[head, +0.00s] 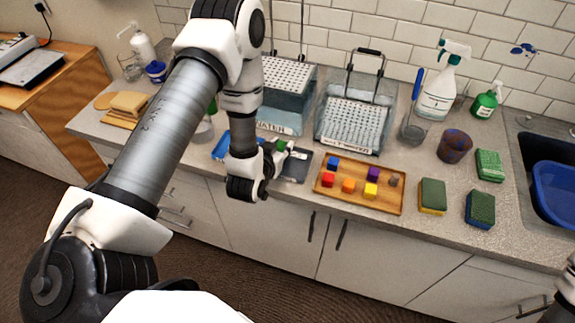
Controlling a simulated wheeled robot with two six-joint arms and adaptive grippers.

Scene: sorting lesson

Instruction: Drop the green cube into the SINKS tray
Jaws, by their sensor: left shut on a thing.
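The green cube (281,144) is small and partly hidden by my left gripper (284,153). The gripper is shut on it over the counter, in front of the water tank. A dark grey tray (297,178) lies below and beside the gripper, partly covered by it. A blue tray (220,149) lies to its left, partly behind my arm. I cannot read a SINKS label on either tray. I cannot tell the cube's exact height above the grey tray. My right gripper is out of view; only a piece of my right arm shows at the lower right edge.
A wooden tray (338,197) with several coloured cubes lies right of the grey tray. A water tank (289,112) and a clear tank with a perforated basket (355,122) stand behind. Sponges (432,196), a dark cup (454,146) and spray bottle (438,92) are farther right.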

